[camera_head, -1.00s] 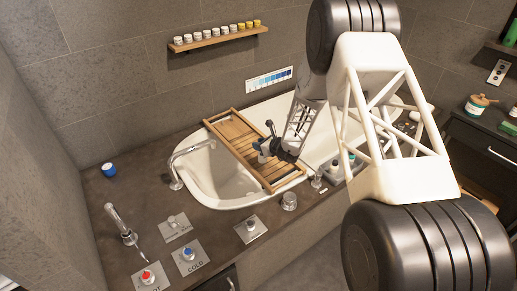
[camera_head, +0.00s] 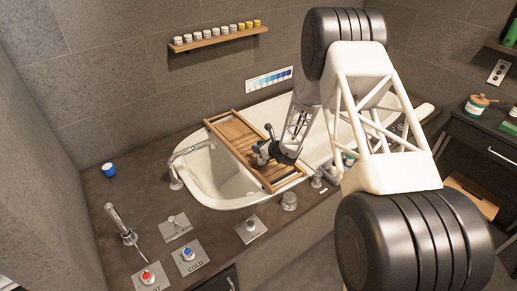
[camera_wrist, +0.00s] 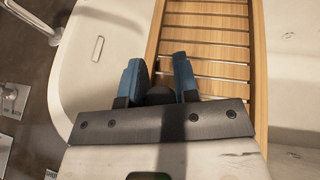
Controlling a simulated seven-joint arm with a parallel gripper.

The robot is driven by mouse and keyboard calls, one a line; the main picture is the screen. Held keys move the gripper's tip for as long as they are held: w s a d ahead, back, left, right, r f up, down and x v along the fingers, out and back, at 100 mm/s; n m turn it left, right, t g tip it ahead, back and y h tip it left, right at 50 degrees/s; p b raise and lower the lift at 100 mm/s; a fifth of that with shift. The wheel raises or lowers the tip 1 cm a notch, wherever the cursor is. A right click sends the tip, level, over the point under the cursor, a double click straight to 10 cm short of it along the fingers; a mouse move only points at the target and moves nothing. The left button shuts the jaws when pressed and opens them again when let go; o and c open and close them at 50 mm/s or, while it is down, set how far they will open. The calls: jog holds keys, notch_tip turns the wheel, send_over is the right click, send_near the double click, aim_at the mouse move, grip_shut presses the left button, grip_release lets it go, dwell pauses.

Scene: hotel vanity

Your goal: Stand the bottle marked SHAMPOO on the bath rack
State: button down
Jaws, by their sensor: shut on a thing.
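The wooden bath rack (camera_head: 226,132) lies across the white tub. In the wrist view its slats (camera_wrist: 206,52) run ahead of and under my fingers. My gripper (camera_head: 268,146) is over the rack's near half. In the wrist view, my gripper's blue fingers (camera_wrist: 160,80) are shut on a bottle with a dark round top (camera_wrist: 160,96). A small pale part of this bottle (camera_head: 261,159) shows below the fingers in the head view. It looks roughly upright. No label can be read, and I cannot tell whether its base touches the rack.
The tub (camera_head: 222,202) surrounds the rack. A curved spout (camera_head: 184,152) stands left of it. A small teal-topped container (camera_head: 350,159) shows on the right, partly hidden by my arm. Knob plates (camera_head: 251,229) sit on the near deck. A wall shelf (camera_head: 218,38) holds several jars.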

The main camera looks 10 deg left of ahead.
jog(key=shift+f, duration=0.25)
jog(key=shift+f, duration=0.65)
jog(key=c, duration=0.9)
grip_release()
jog(key=shift+o, duration=0.2)
jog(key=shift+r, duration=0.1)
jog(key=shift+r, duration=0.45)
jog(key=shift+d+r, duration=0.15)
jog(key=shift+r, duration=0.05)
jog(key=v, duration=1.1)
jog(key=shift+s+d, duration=0.2)
jog(key=shift+d, duration=0.05)
